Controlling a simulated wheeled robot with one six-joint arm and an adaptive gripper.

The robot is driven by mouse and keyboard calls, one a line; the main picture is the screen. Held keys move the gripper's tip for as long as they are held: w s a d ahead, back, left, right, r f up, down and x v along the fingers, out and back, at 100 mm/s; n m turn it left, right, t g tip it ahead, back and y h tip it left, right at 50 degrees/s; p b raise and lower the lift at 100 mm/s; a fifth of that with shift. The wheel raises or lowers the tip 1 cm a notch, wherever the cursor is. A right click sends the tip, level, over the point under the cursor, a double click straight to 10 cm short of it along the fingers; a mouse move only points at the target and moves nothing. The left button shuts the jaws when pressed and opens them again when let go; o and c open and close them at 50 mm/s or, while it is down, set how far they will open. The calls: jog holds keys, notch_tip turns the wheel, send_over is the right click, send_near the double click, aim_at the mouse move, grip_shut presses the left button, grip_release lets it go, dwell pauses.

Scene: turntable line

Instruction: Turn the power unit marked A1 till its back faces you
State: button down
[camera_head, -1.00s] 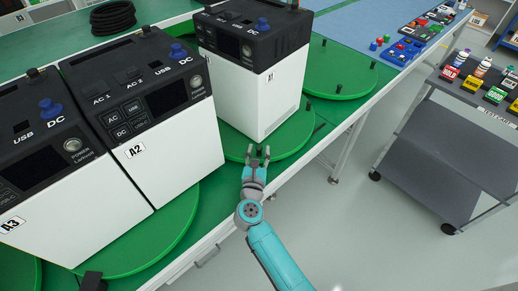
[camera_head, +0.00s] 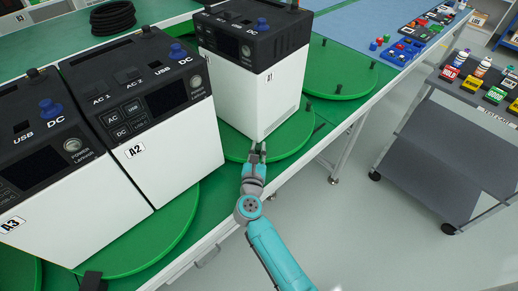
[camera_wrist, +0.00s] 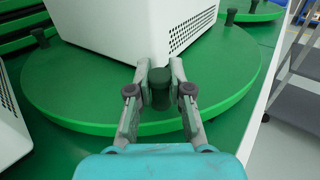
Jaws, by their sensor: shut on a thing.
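The power unit A1 (camera_head: 240,95), white with a black top, stands on a round green turntable (camera_head: 291,142). Its dark control panel faces the lower left in the head view, and a small label (camera_head: 270,77) is on its right white side. In the wrist view the white unit (camera_wrist: 120,28) shows a vented side to the right of its near corner. My gripper (camera_head: 258,148) is at the turntable's near rim. In the wrist view my gripper (camera_wrist: 160,92) is shut on a dark upright peg (camera_wrist: 160,85) of the turntable, just in front of the unit's corner.
Units A2 (camera_head: 165,155) and A3 (camera_head: 70,215) stand close by on the left. An empty green turntable (camera_head: 345,75) with pegs lies behind on the right. A grey cart (camera_head: 440,150) with bottles and coloured bins stands right, across open floor.

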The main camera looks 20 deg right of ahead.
aim_at(243, 154)
jog(key=a, duration=0.1)
jog(key=w+a, duration=0.1)
jog(key=a, duration=0.1)
jog(key=w+a, duration=0.1)
jog(key=a, duration=0.1)
jog(key=shift+w, duration=0.2)
jog(key=shift+d, duration=0.1)
jog(key=c, duration=1.1)
grip_release()
jog(key=shift+o, duration=0.2)
jog(key=v, duration=1.2)
